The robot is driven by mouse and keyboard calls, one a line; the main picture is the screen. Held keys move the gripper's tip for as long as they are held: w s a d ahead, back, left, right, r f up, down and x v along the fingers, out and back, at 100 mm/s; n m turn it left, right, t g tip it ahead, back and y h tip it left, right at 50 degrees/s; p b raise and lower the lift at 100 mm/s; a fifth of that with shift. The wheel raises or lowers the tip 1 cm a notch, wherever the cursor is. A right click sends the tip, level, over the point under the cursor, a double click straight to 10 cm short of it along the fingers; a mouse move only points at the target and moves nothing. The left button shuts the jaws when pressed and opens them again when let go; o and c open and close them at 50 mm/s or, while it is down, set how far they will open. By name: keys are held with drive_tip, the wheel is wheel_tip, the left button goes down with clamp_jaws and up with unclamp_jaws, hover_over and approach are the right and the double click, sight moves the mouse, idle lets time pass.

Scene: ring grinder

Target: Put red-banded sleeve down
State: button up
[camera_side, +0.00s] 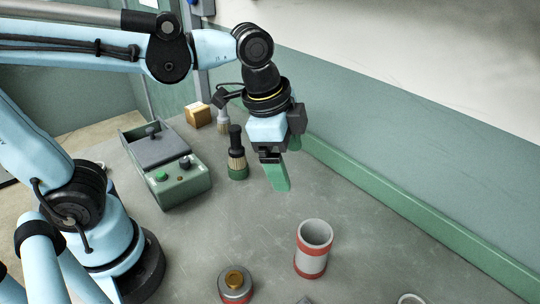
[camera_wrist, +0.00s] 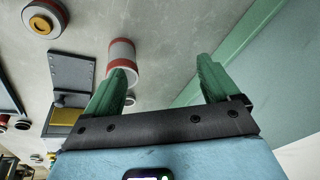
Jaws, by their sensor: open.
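The red-banded sleeve (camera_side: 313,249) is a pale grey hollow cylinder with red bands near its top and bottom. It stands upright on the grey bench, its top opening visible in the side view. In the wrist view the sleeve (camera_wrist: 121,52) appears beyond the left green finger, which overlaps its lower end. My gripper (camera_side: 279,178) is raised over the bench, behind and left of the sleeve in the side view. In the wrist view the two green fingers of my gripper (camera_wrist: 165,68) are spread wide, with nothing between them.
A red-and-grey round piece with a brass top (camera_side: 235,285) stands left of the sleeve. A green ledge (camera_side: 400,218) runs along the wall.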

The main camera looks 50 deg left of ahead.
drive_tip(key=s+a+f+n+t+y, duration=0.1)
drive_tip(key=a+n+t, duration=0.3)
drive_tip(key=a+n, duration=0.6)
drive_tip(key=shift+s+a+f+n, duration=0.25)
drive_tip(key=shift+f+n, duration=0.25)
drive_tip(key=shift+f, duration=0.3)
